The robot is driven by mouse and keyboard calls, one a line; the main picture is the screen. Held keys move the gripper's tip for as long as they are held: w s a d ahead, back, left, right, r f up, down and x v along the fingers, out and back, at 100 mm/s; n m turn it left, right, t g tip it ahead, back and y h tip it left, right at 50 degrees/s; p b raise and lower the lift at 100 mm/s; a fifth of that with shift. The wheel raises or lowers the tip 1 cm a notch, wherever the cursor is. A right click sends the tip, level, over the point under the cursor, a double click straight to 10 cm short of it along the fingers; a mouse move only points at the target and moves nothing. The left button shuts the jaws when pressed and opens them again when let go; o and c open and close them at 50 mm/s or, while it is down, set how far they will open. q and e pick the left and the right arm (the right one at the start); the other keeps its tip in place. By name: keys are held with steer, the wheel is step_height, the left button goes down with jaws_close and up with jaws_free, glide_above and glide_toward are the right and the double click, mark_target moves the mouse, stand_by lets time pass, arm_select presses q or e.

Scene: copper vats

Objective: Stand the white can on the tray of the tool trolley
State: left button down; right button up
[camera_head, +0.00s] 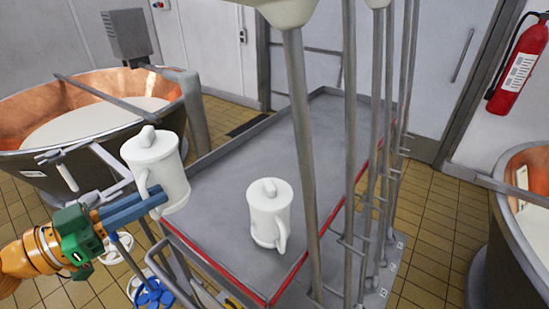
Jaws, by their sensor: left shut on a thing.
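My left gripper (158,201), with blue fingers, is shut on the handle of a white lidded can (165,165). The can is upright at the left edge of the grey trolley tray (315,130), which has a red-striped side. Whether the can's base touches the tray or hangs just beside it, I cannot tell. A second white can (268,212) with a knobbed lid stands upright on the near part of the tray, to the right of the held one. My right gripper is not in view.
Upright grey poles (303,150) cross the tray's right side. The tray's middle and far part are clear. A copper vat (90,105) stands at the left, another (530,180) at the right. A red fire extinguisher (518,70) hangs on the wall.

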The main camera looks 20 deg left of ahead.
mark_target(184, 186)
arm_select(q)
steer(key=shift+a, duration=0.1)
steer(key=w+f, duration=0.1)
steer(key=w, duration=0.1)
steer(key=w+f+b, duration=0.1)
steer(key=w, duration=0.2)
steer(key=w+f, duration=0.2)
steer(key=w, duration=0.1)
steer(key=shift+w+b, duration=0.15)
steer(key=shift+b, duration=0.2)
steer(key=w+f+b, duration=0.1)
steer(key=f, duration=0.2)
steer(key=w+f, duration=0.2)
steer(key=w+f+b, duration=0.1)
steer(key=w+f, duration=0.1)
steer(key=f, duration=0.1)
steer(key=shift+w+f+b, duration=0.15)
steer(key=shift+f+b, duration=0.15)
steer(key=shift+f, duration=0.2)
steer(key=shift+f, duration=0.1)
steer(key=c, duration=0.9)
jaws_free()
